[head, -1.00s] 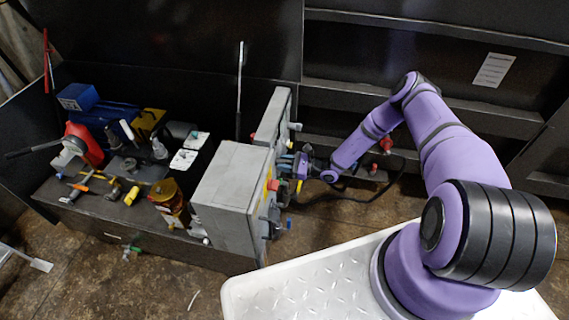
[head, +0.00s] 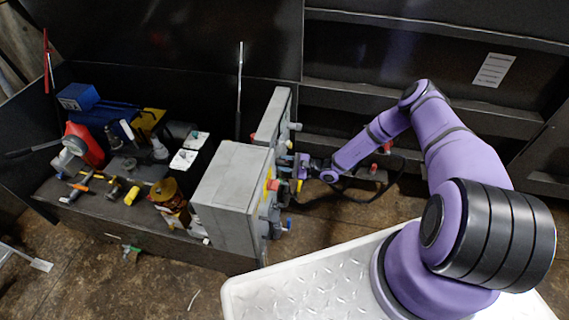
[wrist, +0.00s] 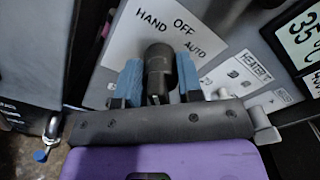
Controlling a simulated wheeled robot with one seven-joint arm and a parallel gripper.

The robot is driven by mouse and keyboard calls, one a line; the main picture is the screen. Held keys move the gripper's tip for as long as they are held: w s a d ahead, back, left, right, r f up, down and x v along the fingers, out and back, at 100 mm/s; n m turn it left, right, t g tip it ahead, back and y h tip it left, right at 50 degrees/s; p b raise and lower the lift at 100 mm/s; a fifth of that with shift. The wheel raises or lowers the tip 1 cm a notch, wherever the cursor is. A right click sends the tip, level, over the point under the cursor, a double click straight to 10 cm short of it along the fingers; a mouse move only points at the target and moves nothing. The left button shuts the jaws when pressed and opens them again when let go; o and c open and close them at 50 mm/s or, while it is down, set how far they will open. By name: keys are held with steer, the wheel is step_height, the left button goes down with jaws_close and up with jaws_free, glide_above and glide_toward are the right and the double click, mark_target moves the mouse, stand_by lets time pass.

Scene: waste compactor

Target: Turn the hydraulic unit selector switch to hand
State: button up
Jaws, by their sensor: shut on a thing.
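The selector switch (wrist: 158,66) is a black knob on a white plate (wrist: 125,48) lettered HAND, OFF and AUTO in the wrist view. My gripper (wrist: 159,76) has its blue fingers on both sides of the knob and is shut on it. The knob's top end lies just below the word HAND, with OFF and AUTO to its upper right and right. Its exact pointing is hard to tell. In the head view my gripper (head: 299,166) is at the front of the grey control boxes, and the switch is too small to make out there.
A nearer grey box (head: 232,190) stands left of my gripper, with a red button (head: 273,185) on its front. In the wrist view a heater label (wrist: 250,75) and a display (wrist: 303,38) are to the right. A black cable (head: 365,198) hangs below my arm.

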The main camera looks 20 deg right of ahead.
stand_by(0.4)
steer(key=o, duration=0.6)
steer(key=shift+c, duration=0.2)
steer(key=v, duration=1.1)
